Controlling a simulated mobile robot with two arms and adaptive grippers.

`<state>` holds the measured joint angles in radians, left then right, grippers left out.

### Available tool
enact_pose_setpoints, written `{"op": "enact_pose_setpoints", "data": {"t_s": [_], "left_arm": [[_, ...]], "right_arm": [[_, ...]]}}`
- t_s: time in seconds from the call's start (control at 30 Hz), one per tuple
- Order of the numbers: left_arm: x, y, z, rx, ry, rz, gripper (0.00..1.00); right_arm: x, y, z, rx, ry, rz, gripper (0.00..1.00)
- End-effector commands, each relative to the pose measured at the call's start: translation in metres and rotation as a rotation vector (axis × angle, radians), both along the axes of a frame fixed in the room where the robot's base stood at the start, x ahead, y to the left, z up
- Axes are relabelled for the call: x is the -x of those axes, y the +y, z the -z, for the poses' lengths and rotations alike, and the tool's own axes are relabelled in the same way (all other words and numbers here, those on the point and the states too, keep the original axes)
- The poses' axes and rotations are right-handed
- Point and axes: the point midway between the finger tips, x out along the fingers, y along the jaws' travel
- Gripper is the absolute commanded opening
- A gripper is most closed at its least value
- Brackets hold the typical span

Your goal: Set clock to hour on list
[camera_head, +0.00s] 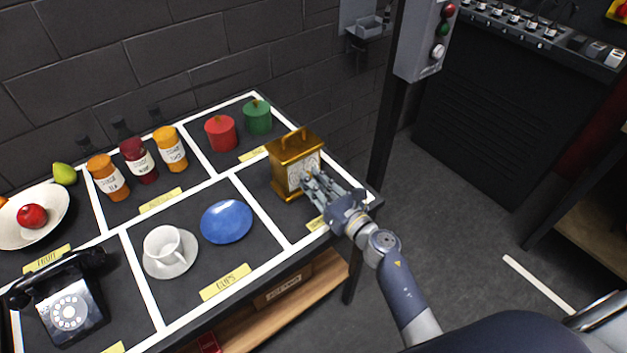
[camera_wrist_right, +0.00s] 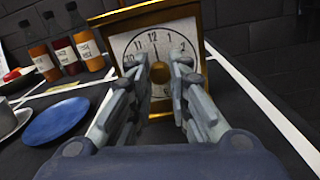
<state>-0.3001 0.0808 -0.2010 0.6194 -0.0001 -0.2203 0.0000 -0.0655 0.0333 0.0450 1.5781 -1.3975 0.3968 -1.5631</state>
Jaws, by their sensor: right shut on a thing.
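A gold carriage clock (camera_head: 293,155) with a handle on top stands upright in the right compartment of the table. Its white face (camera_wrist_right: 155,45) shows dark numerals; one hand points up toward 12, and the lower part is hidden behind my fingers. My right gripper (camera_head: 314,184) is in front of the clock face, its fingers closed in at the middle of the dial. No list is readable in either view. My left gripper is not in view.
The table has white-bordered compartments with yellow labels. A post with a button box (camera_head: 427,38) rises behind. Floor at right is open.

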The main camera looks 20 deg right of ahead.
Motion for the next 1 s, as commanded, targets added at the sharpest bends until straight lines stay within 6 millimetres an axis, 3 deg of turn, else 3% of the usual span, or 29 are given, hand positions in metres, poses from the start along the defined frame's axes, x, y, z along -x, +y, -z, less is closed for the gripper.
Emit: {"op": "enact_pose_setpoints", "data": {"t_s": [1.0], "left_arm": [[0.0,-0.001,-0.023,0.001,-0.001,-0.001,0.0]], "right_arm": [[0.001,0.001,0.0,-0.893,0.328,0.0,0.0]]}}
